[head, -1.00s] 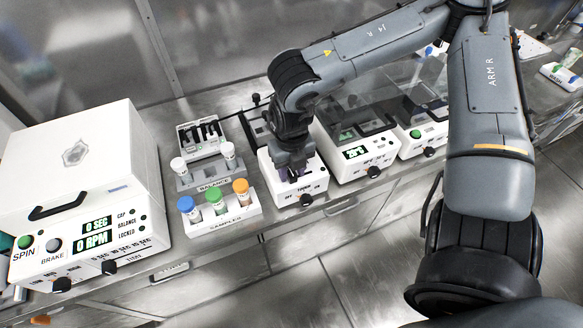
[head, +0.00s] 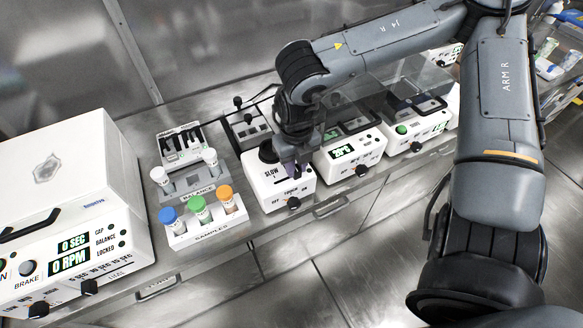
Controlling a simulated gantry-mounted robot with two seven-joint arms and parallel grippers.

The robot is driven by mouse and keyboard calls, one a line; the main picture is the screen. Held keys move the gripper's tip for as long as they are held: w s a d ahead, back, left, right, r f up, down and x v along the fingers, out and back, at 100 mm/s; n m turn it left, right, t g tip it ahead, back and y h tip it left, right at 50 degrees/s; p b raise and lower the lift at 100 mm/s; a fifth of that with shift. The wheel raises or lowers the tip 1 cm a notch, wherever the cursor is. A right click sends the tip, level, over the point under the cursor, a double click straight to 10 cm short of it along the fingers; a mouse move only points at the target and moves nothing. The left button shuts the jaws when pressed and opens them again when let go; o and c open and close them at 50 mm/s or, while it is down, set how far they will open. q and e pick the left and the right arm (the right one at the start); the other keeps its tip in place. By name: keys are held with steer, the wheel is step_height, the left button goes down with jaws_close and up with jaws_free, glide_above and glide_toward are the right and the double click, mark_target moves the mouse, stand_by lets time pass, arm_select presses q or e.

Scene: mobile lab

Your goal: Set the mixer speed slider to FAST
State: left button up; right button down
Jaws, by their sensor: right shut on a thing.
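The mixer (head: 278,197) is a small white box with a black round cup (head: 268,152) on top and a knob (head: 293,203) on its front. The word SLOW and part of a dark slot show on the left of its top face. My right gripper (head: 291,168) comes down from above onto the right part of this face. It is shut on the slider knob, which the fingers hide. The FAST end of the slot is hidden behind the gripper. My left gripper is not in view.
The sample rack (head: 205,236) with blue, green and orange capped tubes and the balance rack (head: 190,195) stand left of the mixer. A large white centrifuge (head: 65,190) is at far left. Other white devices (head: 350,152) (head: 415,135) stand close on the right.

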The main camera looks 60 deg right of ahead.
mark_target(297, 167)
steer(key=shift+d, duration=0.1)
steer(key=c, duration=1.4)
jaws_free()
steer(key=o, duration=0.4)
steer(key=shift+s+d, duration=0.1)
steer(key=shift+s, duration=0.05)
steer(key=shift+o, duration=0.2)
steer(key=shift+r, duration=0.15)
steer(key=shift+r, duration=0.25)
step_height(297, 167, up, 10)
steer(key=shift+b, duration=0.45)
